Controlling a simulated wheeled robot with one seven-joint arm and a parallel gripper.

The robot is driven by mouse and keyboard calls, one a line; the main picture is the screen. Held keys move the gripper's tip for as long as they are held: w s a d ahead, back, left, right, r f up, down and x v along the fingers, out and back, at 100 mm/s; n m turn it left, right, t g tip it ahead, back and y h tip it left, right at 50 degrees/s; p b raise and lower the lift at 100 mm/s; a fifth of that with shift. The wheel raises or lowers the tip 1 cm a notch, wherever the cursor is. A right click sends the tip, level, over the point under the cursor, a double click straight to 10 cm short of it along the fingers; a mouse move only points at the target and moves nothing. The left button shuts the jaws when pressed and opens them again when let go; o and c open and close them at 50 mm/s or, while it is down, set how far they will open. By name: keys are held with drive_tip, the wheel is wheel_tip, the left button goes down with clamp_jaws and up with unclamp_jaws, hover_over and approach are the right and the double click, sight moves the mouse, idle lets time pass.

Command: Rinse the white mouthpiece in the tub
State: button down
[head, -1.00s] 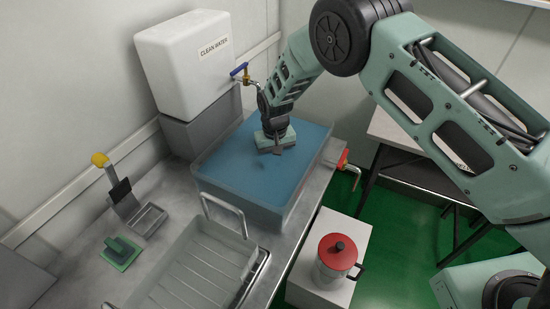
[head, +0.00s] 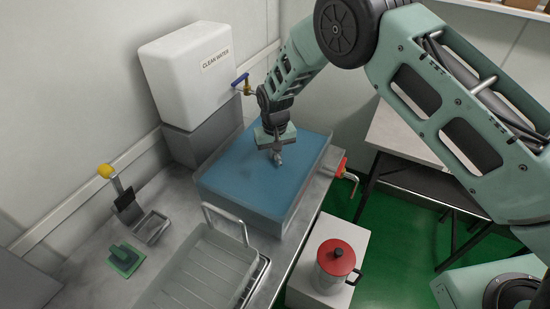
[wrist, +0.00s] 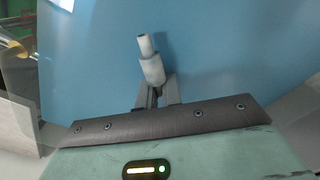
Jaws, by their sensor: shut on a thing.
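The tub (head: 240,208) stands on the metal counter, filled with blue water. My gripper (head: 277,149) is over the right rear part of the tub, pointing down. In the wrist view my gripper (wrist: 157,95) is shut on the pale mouthpiece (wrist: 151,65), a short stepped tube with a narrower end. The mouthpiece (head: 278,158) shows small below the fingers in the head view, and it appears just above the water. Whether its tip touches the surface is hard to tell.
A white clean-water tank (head: 196,70) with a blue-handled tap (head: 240,80) stands behind the tub. A wire-handled rack (head: 205,270) is in front. A red-lidded pot (head: 336,262) stands right.

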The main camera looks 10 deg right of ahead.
drive_tip(key=shift+r+p, duration=2.35)
drive_tip(key=shift+r, duration=2.2)
